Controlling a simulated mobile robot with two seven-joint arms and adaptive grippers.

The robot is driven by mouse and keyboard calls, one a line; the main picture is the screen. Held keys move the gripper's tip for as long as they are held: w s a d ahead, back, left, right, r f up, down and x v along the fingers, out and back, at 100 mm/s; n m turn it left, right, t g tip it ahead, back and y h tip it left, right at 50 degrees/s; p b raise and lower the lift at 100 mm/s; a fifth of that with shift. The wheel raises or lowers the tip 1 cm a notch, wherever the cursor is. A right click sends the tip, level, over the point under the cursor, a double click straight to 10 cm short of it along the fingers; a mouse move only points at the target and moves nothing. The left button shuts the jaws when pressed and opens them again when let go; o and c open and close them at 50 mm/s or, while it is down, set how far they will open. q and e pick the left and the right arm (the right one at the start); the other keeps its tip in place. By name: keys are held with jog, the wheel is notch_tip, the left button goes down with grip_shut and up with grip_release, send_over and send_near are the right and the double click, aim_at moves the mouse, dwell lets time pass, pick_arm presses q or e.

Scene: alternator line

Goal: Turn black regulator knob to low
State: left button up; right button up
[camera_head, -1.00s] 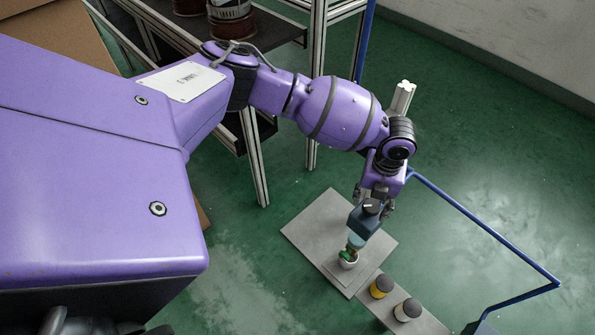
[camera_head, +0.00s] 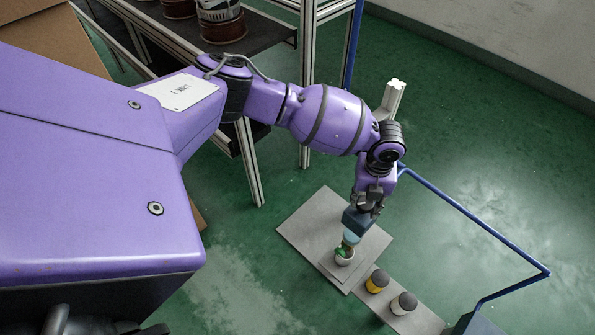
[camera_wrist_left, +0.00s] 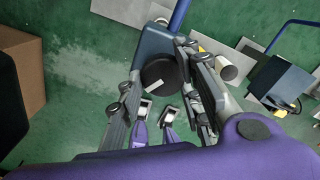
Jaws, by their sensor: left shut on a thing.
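The black regulator knob (camera_wrist_left: 160,76) is a round cap with a white mark, seen from above in the left wrist view. It sits on a dark blue-grey regulator box (camera_head: 358,221), which shows in the wrist view (camera_wrist_left: 150,42) too. My left gripper (camera_head: 370,208) points down at the top of this box. In the wrist view its fingers (camera_wrist_left: 166,72) stand on both sides of the knob, shut on it. In the head view the fingers largely hide the knob. The white mark points toward the lower left of the wrist picture. My right gripper is not in view.
Below the box, a white cup with green (camera_head: 343,257) stands on a grey plate (camera_head: 309,224). A yellow canister (camera_head: 377,281) and a white one (camera_head: 404,303) stand nearby. A blue rail (camera_head: 470,222) runs at right. A shelf frame (camera_head: 306,95) stands behind the arm.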

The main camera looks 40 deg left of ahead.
aim_at(363, 202)
pick_arm(q)
jog(key=shift+s+a, duration=0.1)
jog(key=shift+a, duration=0.15)
jog(key=o, duration=1)
jog(key=shift+o, duration=0.2)
jog(key=shift+d+r, duration=0.1)
jog(key=shift+r, duration=0.05)
jog(key=shift+r, duration=0.3)
notch_tip(363, 202, up, 11)
jog(key=shift+r, duration=0.1)
